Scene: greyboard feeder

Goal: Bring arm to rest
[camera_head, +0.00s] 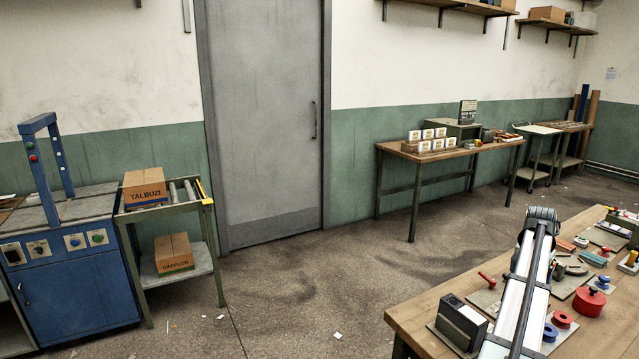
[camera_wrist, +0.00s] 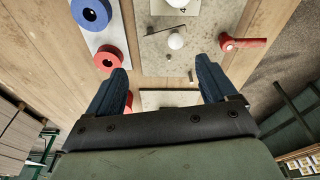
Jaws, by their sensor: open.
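My gripper (camera_wrist: 162,82) shows in the wrist view with its two dark blue fingers spread wide apart. Nothing is held between them. The fingers hang over the wooden workbench (camera_wrist: 195,65), which carries a grey plate (camera_wrist: 158,42) with a small white ball (camera_wrist: 175,41) ahead of the fingertips. In the head view my arm's pale links stretch over the same workbench (camera_head: 410,316) at the right. I cannot make out the gripper there.
In the wrist view, a blue ring (camera_wrist: 91,12) and a red ring (camera_wrist: 108,58) lie left; a red-handled piece (camera_wrist: 243,43) lies right. The head view shows a dark grey box (camera_head: 461,322) and a red round part (camera_head: 588,301) beside my arm. Open floor (camera_head: 300,290) lies left.

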